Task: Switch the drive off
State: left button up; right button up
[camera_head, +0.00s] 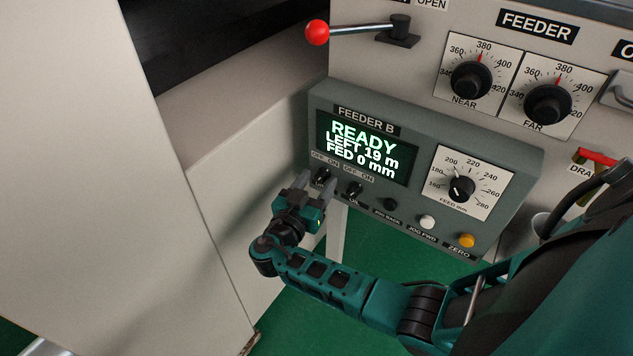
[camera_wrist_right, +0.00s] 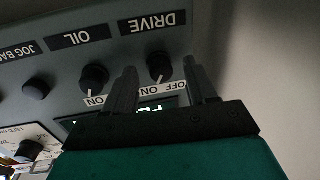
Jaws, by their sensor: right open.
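The drive switch (camera_wrist_right: 159,66) is a small black rotary knob under the display on the Feeder B box (camera_head: 522,165). In the wrist view, which is upside down, its white mark appears to point to the ON side. My right gripper (camera_head: 317,185) is open in front of it. In the wrist view the fingers of the right gripper (camera_wrist_right: 159,64) stand on either side of the knob; I cannot tell whether they touch it. In the head view the knob (camera_head: 322,175) is partly hidden by the fingers. My left gripper is not in view.
The oil switch (camera_head: 354,189) sits close beside the drive switch. The display (camera_head: 362,149) reads READY, LEFT 19 m, FED 0 mm. A red-knobbed lever (camera_head: 317,32) sticks out above.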

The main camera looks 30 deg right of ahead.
jog(key=shift+c, duration=0.5)
grip_shut()
jog(key=n, duration=0.2)
jog(key=shift+r+n, duration=0.1)
jog(key=shift+n, duration=0.3)
jog(key=n, duration=0.3)
jog(key=shift+r+g+y+p, duration=0.1)
jog(key=shift+g+y+p, duration=0.2)
jog(key=shift+p, duration=0.05)
jog(key=n+p, duration=0.1)
jog(key=n, duration=0.3)
jog(key=shift+w+n+g, duration=0.15)
jog(key=shift+n+g, duration=0.25)
jog(key=shift+n, duration=0.4)
